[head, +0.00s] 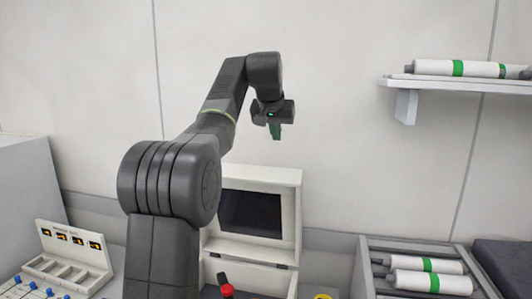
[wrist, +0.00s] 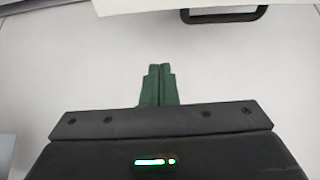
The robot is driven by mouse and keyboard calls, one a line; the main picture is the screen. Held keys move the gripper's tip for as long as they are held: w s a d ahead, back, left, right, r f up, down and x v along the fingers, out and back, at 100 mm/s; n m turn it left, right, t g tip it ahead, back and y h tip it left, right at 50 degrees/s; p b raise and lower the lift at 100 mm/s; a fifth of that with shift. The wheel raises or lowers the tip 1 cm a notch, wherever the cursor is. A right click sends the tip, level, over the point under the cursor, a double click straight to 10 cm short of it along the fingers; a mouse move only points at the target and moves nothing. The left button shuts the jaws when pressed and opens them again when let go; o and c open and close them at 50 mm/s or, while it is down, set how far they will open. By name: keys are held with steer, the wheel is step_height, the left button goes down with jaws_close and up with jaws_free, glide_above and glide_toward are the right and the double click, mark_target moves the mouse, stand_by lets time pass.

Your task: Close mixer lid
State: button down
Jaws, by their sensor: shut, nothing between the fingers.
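The mixer is a white box whose lid (head: 290,188) stands raised, with a dark panel on its inner face. The lid's hinge side meets the box body (head: 256,252) below; part of both is hidden behind my arm. My gripper (head: 275,137) is above the lid's top edge in the head view, pointing down, apart from it. Its green fingers (wrist: 160,68) are together and empty in the wrist view. A pale edge and a dark handle-like loop (wrist: 235,16) show at the top of the wrist view; I cannot tell what they belong to.
A red-topped part (head: 227,290) is at the box's front. A rack (head: 367,265) of white rolls with green bands stands right. A wall shelf (head: 450,85) holds more rolls. A control panel (head: 72,240) is left. The wall around my gripper is clear.

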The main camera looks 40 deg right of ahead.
steer(key=f, duration=0.3)
steer(key=d+f, duration=0.1)
steer(key=f, duration=0.1)
steer(key=w+f, duration=0.1)
steer(key=f, duration=0.2)
steer(key=shift+d+f, duration=0.35)
steer(key=shift+d, duration=0.05)
steer(key=shift+a+f, duration=0.15)
steer(key=shift+f, duration=0.1)
steer(key=shift+s, duration=0.15)
steer(key=shift+a, duration=0.1)
steer(key=shift+a+f, duration=0.1)
